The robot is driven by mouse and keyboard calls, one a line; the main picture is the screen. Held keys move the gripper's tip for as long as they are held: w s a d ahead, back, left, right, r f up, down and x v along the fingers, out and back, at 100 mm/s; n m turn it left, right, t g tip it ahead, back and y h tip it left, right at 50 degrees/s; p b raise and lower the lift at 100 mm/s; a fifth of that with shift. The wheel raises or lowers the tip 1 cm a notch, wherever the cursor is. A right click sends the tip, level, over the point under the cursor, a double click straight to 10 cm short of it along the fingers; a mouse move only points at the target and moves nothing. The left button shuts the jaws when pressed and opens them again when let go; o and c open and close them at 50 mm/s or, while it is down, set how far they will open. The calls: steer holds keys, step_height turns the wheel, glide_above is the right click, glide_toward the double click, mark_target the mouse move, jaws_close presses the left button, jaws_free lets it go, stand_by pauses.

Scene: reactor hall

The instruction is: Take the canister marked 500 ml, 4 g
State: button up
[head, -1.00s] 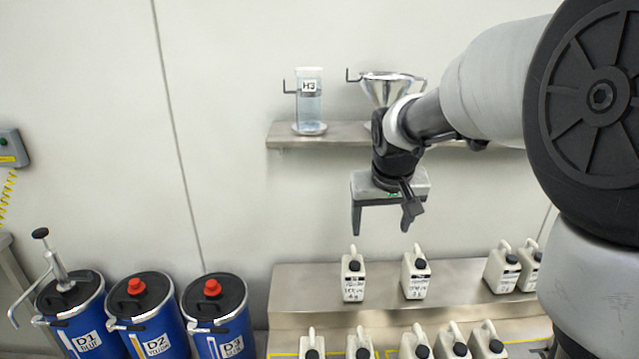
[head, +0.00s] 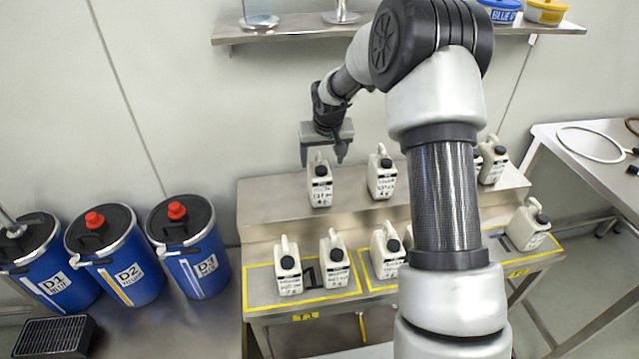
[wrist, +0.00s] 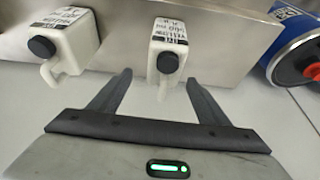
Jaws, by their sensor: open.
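Several white canisters with black caps and handwritten labels stand in two rows. The left canister on the raised step (head: 319,184) stands just below my gripper (head: 323,158).
More canisters, such as one at front left (head: 288,272), stand in yellow-outlined areas of the lower bench (head: 318,302). Blue drums (head: 190,262) stand at left. A wall shelf (head: 290,29) hangs behind my arm. A side table (head: 590,150) is at right.

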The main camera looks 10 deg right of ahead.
steer(key=x, duration=0.6)
steer(key=shift+a+f, duration=0.25)
steer(key=shift+a, duration=0.1)
steer(key=c, duration=1.4)
steer(key=shift+r, duration=0.1)
steer(key=shift+c, duration=0.3)
